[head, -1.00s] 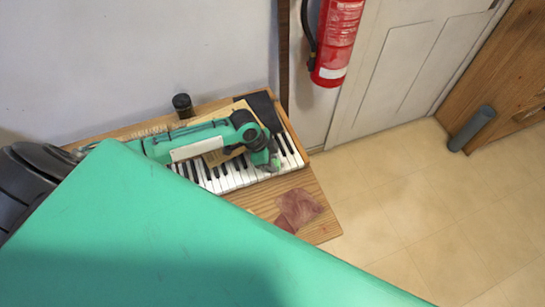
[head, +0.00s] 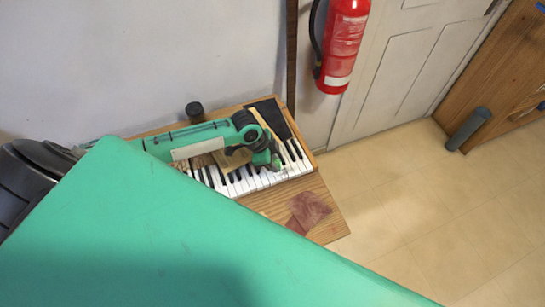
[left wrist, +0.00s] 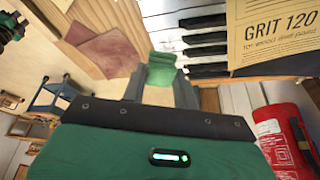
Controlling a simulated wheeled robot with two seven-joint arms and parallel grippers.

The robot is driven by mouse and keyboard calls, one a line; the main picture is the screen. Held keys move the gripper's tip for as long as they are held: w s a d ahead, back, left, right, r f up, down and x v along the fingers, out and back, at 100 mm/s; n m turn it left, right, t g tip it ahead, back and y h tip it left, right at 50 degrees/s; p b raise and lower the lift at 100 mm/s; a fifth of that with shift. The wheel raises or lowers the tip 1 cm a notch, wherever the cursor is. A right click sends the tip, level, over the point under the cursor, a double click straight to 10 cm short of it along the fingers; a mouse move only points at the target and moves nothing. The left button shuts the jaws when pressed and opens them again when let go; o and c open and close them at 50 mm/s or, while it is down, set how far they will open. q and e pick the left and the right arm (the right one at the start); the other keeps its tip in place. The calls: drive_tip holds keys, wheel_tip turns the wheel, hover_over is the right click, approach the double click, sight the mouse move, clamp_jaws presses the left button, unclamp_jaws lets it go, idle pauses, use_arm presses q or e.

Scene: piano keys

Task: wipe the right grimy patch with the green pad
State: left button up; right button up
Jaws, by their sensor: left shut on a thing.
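My left gripper (head: 274,163) is over the piano keys (head: 232,184) in the head view, at the end of my green arm. In the left wrist view my left gripper (left wrist: 161,88) is shut on a small green pad (left wrist: 162,68). The pad sticks out past the fingertips, beside the white and black keys (left wrist: 190,25). I cannot tell whether it touches them. No grimy patch can be made out clearly on the keys; my arm hides part of them. My right gripper is not in view.
Reddish-brown sheets (head: 309,209) lie on the wooden board (head: 325,230) in front of the keys. A tan paper marked GRIT 120 (left wrist: 275,30) and a dark sheet (head: 267,112) lie by the keys. A dark cylinder (head: 194,109) stands behind. A red extinguisher (head: 342,45) hangs nearby.

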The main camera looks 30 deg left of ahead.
use_arm(q)
drive_tip(key=shift+r+p, duration=0.7)
drive_tip(key=shift+r, duration=0.4)
